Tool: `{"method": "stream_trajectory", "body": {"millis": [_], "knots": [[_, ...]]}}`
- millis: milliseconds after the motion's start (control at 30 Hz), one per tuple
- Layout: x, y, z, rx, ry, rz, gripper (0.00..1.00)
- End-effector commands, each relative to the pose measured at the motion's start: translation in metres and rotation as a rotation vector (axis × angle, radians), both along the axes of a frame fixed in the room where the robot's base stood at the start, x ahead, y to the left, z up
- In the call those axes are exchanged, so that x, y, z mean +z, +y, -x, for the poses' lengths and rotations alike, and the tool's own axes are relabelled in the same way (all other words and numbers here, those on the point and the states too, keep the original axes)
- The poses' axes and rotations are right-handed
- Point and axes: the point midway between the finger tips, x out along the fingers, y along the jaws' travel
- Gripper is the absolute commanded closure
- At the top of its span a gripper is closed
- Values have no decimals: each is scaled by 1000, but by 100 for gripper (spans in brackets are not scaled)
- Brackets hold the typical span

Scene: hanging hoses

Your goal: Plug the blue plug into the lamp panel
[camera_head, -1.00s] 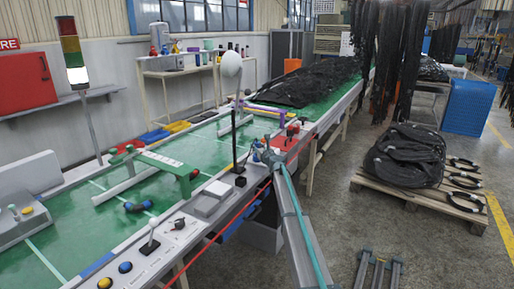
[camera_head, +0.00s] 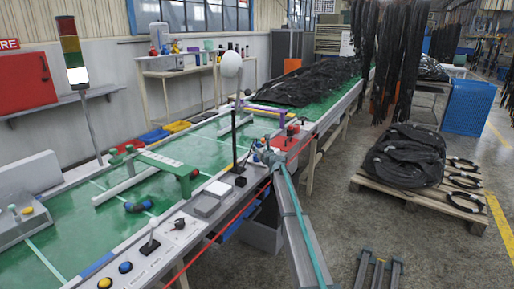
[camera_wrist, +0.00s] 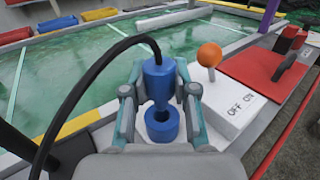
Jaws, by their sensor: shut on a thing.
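My gripper (camera_wrist: 158,94) is shut on the blue plug (camera_wrist: 157,76), a blue cylinder with a black cable arching from its top to the left. A blue ring with a dark hole (camera_wrist: 162,125) shows just below the plug in the wrist view. I cannot tell whether plug and ring touch. The lamp panel is a white box (camera_wrist: 228,103) marked OFF and ON, with an orange ball-topped lever (camera_wrist: 209,55), right of my gripper. In the head view my gripper (camera_head: 264,154) is over the near edge of the green table, where the plug is too small to make out.
A white globe on a black pole (camera_head: 231,64) stands left of my gripper. A red plate (camera_wrist: 270,75) with a red block lies right of the white box. A red cable (camera_head: 235,218) runs along the table's front edge. Floor to the right is partly clear.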

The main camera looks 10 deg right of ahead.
Motion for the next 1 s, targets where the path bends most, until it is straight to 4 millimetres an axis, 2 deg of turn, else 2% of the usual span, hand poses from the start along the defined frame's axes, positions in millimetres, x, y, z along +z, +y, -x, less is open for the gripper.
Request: {"method": "stream_trajectory", "body": {"millis": [1000], "knots": [[-19, 0, 0, 0, 0, -1, 100]]}}
